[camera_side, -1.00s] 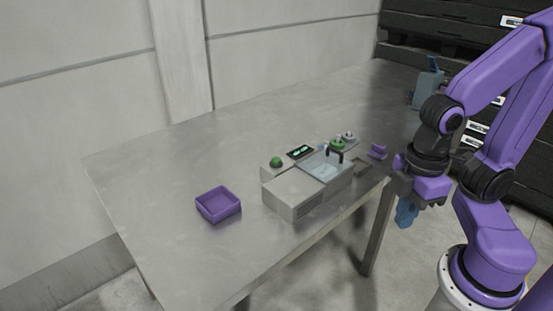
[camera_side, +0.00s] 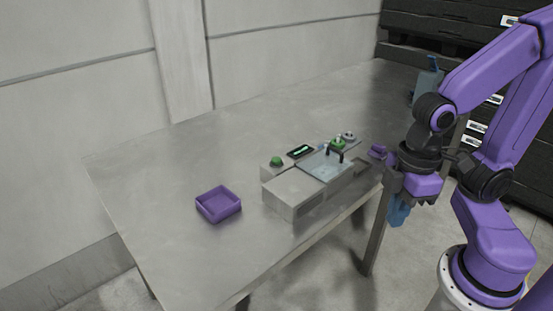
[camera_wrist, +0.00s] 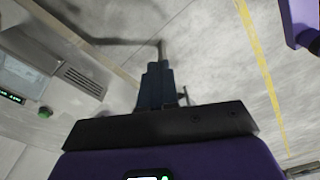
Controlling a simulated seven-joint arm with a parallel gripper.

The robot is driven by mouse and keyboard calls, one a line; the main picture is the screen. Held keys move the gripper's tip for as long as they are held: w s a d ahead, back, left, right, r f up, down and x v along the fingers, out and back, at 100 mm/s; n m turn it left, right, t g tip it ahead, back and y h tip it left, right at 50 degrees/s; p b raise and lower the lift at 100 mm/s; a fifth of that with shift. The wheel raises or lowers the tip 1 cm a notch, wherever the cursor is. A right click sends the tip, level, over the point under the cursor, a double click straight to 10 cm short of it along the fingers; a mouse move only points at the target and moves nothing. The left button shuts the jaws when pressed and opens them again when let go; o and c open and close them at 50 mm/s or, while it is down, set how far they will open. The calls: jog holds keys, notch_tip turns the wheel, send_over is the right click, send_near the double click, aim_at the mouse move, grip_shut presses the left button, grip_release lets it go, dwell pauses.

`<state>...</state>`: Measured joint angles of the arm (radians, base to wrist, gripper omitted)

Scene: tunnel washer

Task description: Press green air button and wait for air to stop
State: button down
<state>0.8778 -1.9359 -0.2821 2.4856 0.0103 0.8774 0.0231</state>
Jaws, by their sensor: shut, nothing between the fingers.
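The tunnel washer (camera_side: 292,196) is a grey box with a clear lid (camera_side: 325,166) and a black handle, standing on the table. A round green button (camera_side: 277,161) sits on its back left, left of a small black display (camera_side: 300,151) with green text. Another green knob (camera_side: 338,143) sits behind the lid. In the wrist view a green button (camera_wrist: 45,113) shows at the left, near the lit display (camera_wrist: 10,96). My gripper (camera_side: 397,222) hangs pointing down just off the table's right front edge, apart from the washer. Its blue fingers (camera_wrist: 155,72) are shut and empty.
An empty purple tray (camera_side: 218,216) lies on the table left of the washer. A small purple holder (camera_side: 378,152) sits at its right. A grey-blue bottle (camera_side: 428,85) stands at the far right back. The table (camera_side: 150,180) is clear at the left and back.

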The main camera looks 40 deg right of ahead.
jog(key=w+a+m+t+y, duration=0.2)
jog(key=w+a+m, duration=0.3)
jog(key=w, duration=0.6)
jog(key=r+m+t+h, duration=0.2)
jog(key=m+t, duration=0.5)
jog(key=m, duration=0.8)
send_over(279, 160)
jog(key=shift+w+d+f, duration=0.1)
jog(key=shift+f, duration=4.45)
jog(key=shift+f, duration=0.1)
jog(key=shift+f, duration=0.3)
